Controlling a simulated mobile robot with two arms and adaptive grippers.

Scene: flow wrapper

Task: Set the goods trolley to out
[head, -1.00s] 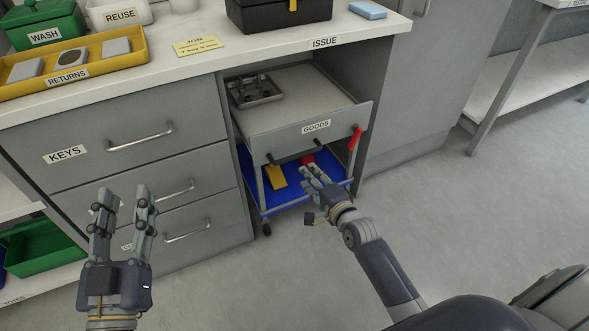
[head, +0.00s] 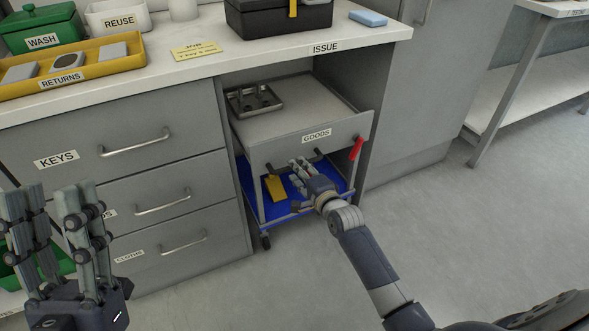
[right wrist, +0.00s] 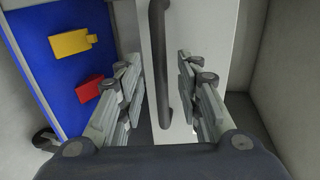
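The goods trolley is a grey wheeled cart in the bay under the counter. Its front panel (head: 345,135), labelled GOODS, stands a little forward of the bay. Its dark bar handle (head: 268,167) crosses the panel's lower part, partly hidden by my right gripper (head: 297,172). In the right wrist view, the handle (right wrist: 158,55) lies between the spread fingers of my right gripper (right wrist: 157,75), with gaps visible on both sides. A red lever (head: 356,148) is at the panel's right end. My left gripper (head: 42,190) is open and empty, in front of the drawers.
A metal tray (head: 238,103) with upright pieces sits on the trolley top. Its blue lower shelf (head: 253,193) carries a yellow block (head: 275,188) and a red block (right wrist: 89,89). Drawers (head: 165,190) stand left, a grey cabinet (head: 425,95) right. The floor in front is clear.

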